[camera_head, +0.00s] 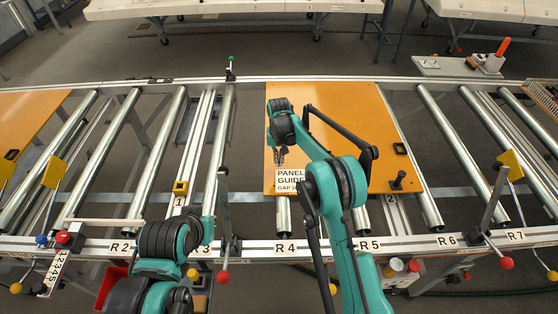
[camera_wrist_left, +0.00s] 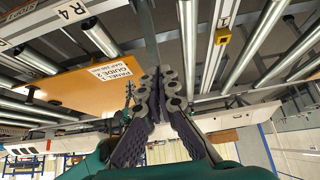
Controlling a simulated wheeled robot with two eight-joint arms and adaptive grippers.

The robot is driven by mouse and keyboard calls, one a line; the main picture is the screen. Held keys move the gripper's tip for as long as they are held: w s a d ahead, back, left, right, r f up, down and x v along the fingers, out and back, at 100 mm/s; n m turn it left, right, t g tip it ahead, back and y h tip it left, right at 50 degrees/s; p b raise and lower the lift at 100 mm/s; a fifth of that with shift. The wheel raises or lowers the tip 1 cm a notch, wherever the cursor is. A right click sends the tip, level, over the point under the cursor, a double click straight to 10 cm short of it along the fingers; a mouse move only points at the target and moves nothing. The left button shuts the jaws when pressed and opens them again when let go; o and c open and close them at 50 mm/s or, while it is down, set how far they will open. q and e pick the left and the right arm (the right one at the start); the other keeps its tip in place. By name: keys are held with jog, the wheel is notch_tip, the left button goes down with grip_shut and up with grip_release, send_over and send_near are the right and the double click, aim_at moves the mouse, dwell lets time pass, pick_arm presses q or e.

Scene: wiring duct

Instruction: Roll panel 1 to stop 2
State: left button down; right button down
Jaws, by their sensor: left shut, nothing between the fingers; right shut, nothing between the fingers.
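An orange panel (camera_head: 330,105) lies flat across the rollers in the middle of the head view. The panel also shows in the left wrist view (camera_wrist_left: 75,82). The mark 2 (camera_head: 392,201) is on the rail just past the panel's near right side. My right gripper (camera_head: 279,158) is shut and empty above the panel near the label. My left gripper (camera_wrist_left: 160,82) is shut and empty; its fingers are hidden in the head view.
A yellow block (camera_head: 180,187) sits by the mark 1 (camera_head: 179,201). Levers with red balls (camera_head: 222,278) stand along the front rail (camera_head: 340,247). Another orange panel (camera_head: 25,115) lies at the far left. Bare rollers (camera_head: 441,150) lie right of the middle panel.

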aim_at(386, 168)
jog(key=shift+f+b, duration=0.9)
jog(key=shift+f, duration=0.65)
dwell(0.4)
dwell(0.4)
jog(key=shift+w+d+b, duration=0.15)
jog(key=shift+d, duration=4.15)
jog(key=shift+w+d+b, duration=0.1)
jog(key=shift+w+d, duration=0.05)
jog(key=shift+d, duration=4.1)
jog(key=shift+w+d+b, duration=0.15)
jog(key=shift+d, duration=4.15)
jog(key=shift+w+d, duration=0.15)
jog(key=shift+d, duration=4.4)
jog(key=shift+w+d, duration=0.15)
jog(key=shift+d, duration=4.35)
